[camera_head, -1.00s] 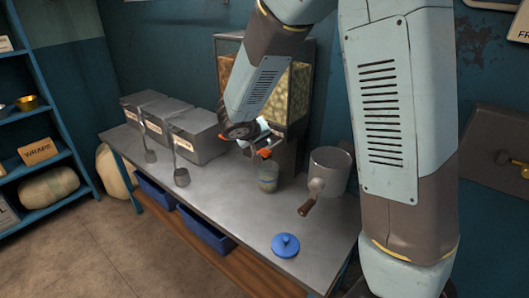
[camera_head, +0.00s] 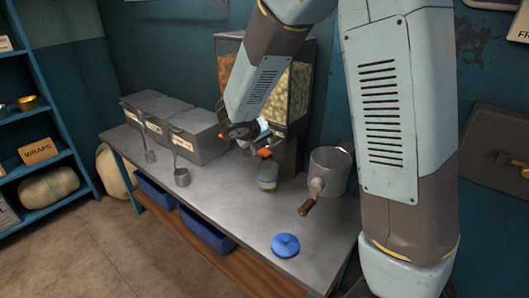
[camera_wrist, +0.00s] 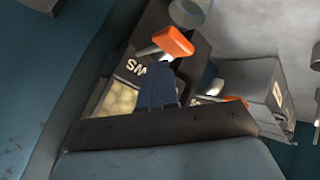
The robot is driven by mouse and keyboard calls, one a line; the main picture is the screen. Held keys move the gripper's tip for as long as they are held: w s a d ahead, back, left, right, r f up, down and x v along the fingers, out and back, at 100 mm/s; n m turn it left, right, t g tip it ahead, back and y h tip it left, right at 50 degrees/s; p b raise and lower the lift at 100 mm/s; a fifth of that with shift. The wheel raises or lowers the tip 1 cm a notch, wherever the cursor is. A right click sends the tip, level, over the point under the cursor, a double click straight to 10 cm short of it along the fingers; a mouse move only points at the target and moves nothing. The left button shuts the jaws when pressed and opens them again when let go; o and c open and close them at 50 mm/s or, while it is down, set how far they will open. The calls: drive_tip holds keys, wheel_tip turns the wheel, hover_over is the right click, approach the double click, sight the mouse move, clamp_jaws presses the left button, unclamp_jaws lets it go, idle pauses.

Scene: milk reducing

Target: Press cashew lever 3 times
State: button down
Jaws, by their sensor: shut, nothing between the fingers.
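The dispenser (camera_head: 290,95) stands at the back of the counter, with pale nuts behind its clear right-hand front and browner ones to the left, partly hidden by my arm. An orange-tipped lever (camera_head: 264,153) sticks out low on its front; it also shows in the wrist view (camera_wrist: 174,42), beside a label of which only a few letters show. A second orange tip (camera_wrist: 235,99) is to the right there. My gripper (camera_wrist: 162,70) is shut and empty, its fingertips close to the first lever; I cannot tell if they touch. A glass jar (camera_head: 267,180) stands below the lever.
A grey pot with a crank handle (camera_head: 328,172) stands right of the jar. A blue lid (camera_head: 285,245) lies near the front right of the counter (camera_head: 225,215). Lidded grey bins (camera_head: 198,135) with hanging ladles line the left. The middle of the counter is clear.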

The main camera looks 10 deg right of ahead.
sight(265, 150)
drive_tip(key=shift+f, duration=0.15)
drive_tip(key=shift+f, duration=0.2)
idle(0.3)
drive_tip(key=shift+f, duration=1.25)
idle(1.6)
drive_tip(key=shift+r, duration=1.7)
drive_tip(key=shift+r, duration=2.5)
